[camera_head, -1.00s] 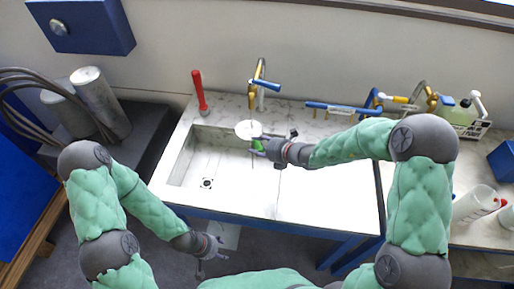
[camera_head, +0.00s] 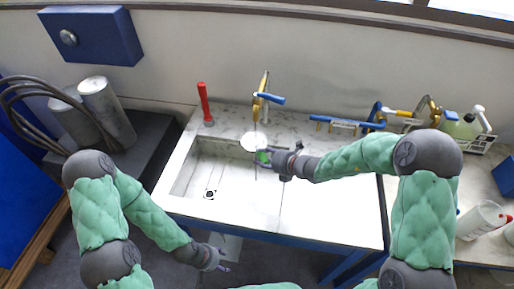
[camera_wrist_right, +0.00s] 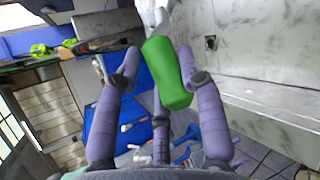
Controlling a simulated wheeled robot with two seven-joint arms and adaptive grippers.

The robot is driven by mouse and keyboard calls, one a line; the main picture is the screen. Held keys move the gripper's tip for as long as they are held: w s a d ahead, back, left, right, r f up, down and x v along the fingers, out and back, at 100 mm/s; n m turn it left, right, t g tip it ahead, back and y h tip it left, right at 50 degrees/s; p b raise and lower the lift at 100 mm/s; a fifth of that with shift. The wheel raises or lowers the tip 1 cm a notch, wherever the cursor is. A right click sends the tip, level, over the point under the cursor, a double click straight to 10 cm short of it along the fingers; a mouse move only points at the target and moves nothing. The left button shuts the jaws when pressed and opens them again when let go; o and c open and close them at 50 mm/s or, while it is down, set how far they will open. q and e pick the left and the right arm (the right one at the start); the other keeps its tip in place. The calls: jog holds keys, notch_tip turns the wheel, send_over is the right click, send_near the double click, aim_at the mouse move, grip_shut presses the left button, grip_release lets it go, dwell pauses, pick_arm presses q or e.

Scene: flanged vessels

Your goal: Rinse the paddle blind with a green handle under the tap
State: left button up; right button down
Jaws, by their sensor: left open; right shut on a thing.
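The paddle blind (camera_head: 253,141) shows in the head view as a pale round disc over the sink basin, below and close to the tap (camera_head: 262,97). Its green handle (camera_head: 263,157) is held in my right gripper (camera_head: 268,159). In the right wrist view the green handle (camera_wrist_right: 168,75) lies between the purple fingers of my right gripper (camera_wrist_right: 160,70); most of the disc is out of that view. The tap is brass with a blue lever. I cannot tell whether water is running. My left gripper (camera_head: 222,268) is open and empty, low in front of the sink.
The sink basin (camera_head: 187,178) has a drain at its floor. A red handle (camera_head: 205,104) stands upright at the back left of the counter. A blue bar fixture (camera_head: 345,124) and a bottle (camera_head: 463,127) are to the right. The worktop right of the basin (camera_head: 335,205) is clear.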

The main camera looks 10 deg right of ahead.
jog(key=shift+s+d+r, duration=0.1)
jog(key=shift+s+d, duration=0.05)
jog(key=shift+d, duration=0.2)
jog(key=shift+a, duration=0.2)
jog(key=shift+w+a, duration=0.35)
jog(key=shift+s+d, duration=0.15)
jog(key=shift+d, duration=0.1)
jog(key=shift+s+d, duration=0.2)
jog(key=shift+d, duration=0.1)
dwell(0.5)
